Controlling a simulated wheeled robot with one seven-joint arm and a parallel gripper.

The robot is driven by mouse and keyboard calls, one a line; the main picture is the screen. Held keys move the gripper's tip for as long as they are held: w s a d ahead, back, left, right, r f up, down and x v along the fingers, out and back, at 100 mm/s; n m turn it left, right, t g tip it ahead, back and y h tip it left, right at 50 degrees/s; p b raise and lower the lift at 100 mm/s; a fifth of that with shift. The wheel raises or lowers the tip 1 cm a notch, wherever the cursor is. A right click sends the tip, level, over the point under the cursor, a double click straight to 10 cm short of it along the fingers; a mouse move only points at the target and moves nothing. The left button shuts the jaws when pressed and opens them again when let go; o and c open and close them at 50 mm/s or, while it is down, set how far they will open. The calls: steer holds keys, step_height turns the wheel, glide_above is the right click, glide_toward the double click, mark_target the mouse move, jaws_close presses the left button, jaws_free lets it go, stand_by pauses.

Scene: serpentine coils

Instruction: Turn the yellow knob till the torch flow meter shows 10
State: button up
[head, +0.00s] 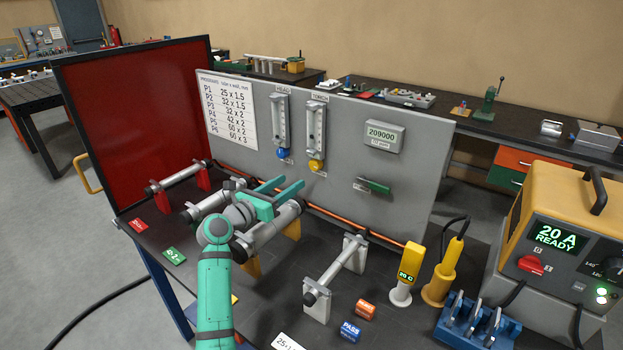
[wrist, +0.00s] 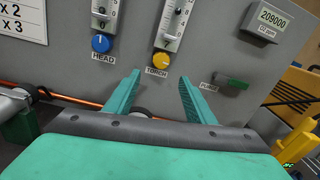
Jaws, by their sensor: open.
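The yellow knob (head: 315,165) sits on the grey panel below the torch flow meter (head: 316,130), a clear tube with a scale. In the wrist view the yellow knob (wrist: 162,60) is above the "TORCH" label, and the lower part of the torch meter (wrist: 176,20) shows above it.
A blue knob (head: 283,153) under the head meter (head: 281,120) is just left. A display reading 209000 (head: 384,136) and a green lever (head: 373,185) are to the right. Metal tubes on stands (head: 335,262) and an orange pipe (head: 340,226) lie below, before the panel.

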mark_target(313, 167)
steer(key=x, duration=1)
steer(key=shift+d, duration=0.4)
steer(key=shift+w+a, duration=0.2)
steer(key=shift+w, duration=0.1)
steer(key=shift+d, duration=0.15)
steer(key=shift+d, duration=0.1)
steer(key=c, duration=1)
